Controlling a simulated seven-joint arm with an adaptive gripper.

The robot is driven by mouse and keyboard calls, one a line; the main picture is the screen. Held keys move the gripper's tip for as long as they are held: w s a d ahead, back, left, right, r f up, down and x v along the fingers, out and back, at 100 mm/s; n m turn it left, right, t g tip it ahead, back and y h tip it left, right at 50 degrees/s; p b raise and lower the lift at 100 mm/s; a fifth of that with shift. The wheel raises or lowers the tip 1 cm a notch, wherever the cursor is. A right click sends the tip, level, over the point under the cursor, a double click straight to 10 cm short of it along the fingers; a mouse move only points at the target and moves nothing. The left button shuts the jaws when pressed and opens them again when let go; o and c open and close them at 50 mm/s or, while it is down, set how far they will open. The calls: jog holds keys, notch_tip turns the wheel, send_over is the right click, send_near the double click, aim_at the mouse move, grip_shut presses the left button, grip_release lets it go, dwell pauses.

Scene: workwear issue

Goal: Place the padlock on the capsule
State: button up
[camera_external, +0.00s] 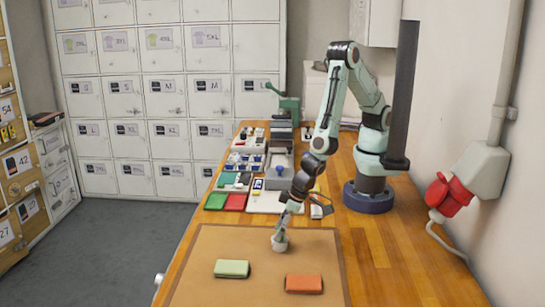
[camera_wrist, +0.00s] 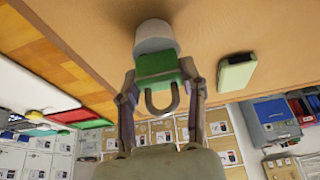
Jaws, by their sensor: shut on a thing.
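The padlock (camera_wrist: 157,67) has a green body and a dark U-shaped shackle, which points back toward my palm in the wrist view. My gripper (camera_wrist: 160,76) is shut on the padlock, with one finger at each side of its body. A pale grey-white rounded cup-like thing, apparently the capsule (camera_wrist: 155,36), stands on the brown mat right beyond the padlock. In the external view my gripper (camera_external: 282,229) points down just over the capsule (camera_external: 279,246). I cannot tell whether the padlock touches the capsule or hangs slightly above it.
On the mat (camera_external: 205,255) lie a light green block (camera_external: 232,268) at front left and an orange block (camera_external: 304,284) at front right. Trays and small goods, including a red box (camera_external: 235,202), crowd the table behind. The mat around the capsule is clear.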

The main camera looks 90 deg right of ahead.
jog(key=o, duration=1.2)
jog(key=shift+f, duration=0.15)
jog(key=v, duration=1.2)
jog(key=d+r+g, duration=0.1)
jog(key=d+r, duration=0.2)
jog(key=d, duration=0.4)
jog(key=d+r+g, duration=0.1)
jog(key=d+r, duration=0.2)
jog(key=d, duration=0.4)
jog(key=s+d+r+g, duration=0.1)
jog(key=s+d, duration=0.2)
jog(key=s+d+r+g, duration=0.1)
jog(key=s+d, duration=0.3)
jog(key=s+d+r+n, duration=0.1)
jog(key=s+d+r, duration=0.1)
jog(key=s+d, duration=0.1)
jog(key=shift+s+d+g+y, duration=0.35)
jog(key=shift+d+g+y, duration=0.05)
jog(key=shift+d, duration=0.3)
